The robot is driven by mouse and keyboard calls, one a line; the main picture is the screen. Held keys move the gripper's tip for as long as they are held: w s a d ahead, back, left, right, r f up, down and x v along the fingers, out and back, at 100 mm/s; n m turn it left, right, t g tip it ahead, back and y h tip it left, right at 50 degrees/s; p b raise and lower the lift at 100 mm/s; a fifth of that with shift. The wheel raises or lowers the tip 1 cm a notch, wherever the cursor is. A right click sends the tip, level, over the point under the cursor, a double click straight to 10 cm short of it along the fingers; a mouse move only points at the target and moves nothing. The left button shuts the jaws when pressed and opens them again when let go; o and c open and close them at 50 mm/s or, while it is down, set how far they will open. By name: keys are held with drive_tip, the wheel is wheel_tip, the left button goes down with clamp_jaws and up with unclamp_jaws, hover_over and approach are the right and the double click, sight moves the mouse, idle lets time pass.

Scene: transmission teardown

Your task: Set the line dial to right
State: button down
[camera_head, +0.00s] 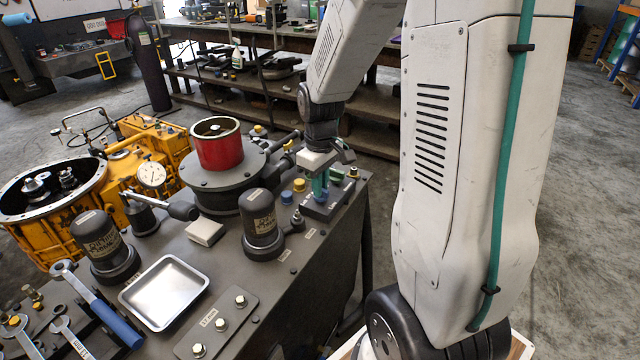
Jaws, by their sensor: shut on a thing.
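My gripper (320,188) points down at a dark control block (340,199) on the right part of the dark bench top. Its teal fingers are closed at the block's top, on what appears to be the line dial. The dial itself is mostly hidden by the fingers, and which way it points cannot be told. White lettering shows on the block beside the fingers, too small to read.
A red cylinder (217,145) on a round dark flange, a metal tray (164,292) and a blue-handled wrench (117,325) lie further left. The bench's right edge is close.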

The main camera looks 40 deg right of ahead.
drive_tip(key=m, duration=0.4)
drive_tip(key=shift+m, duration=1.7)
drive_tip(key=c, duration=1.5)
unclamp_jaws()
drive_tip(key=shift+o, duration=0.2)
drive_tip(key=shift+r, duration=0.1)
wheel_tip(320, 180, up, 8)
drive_tip(key=shift+f, duration=0.15)
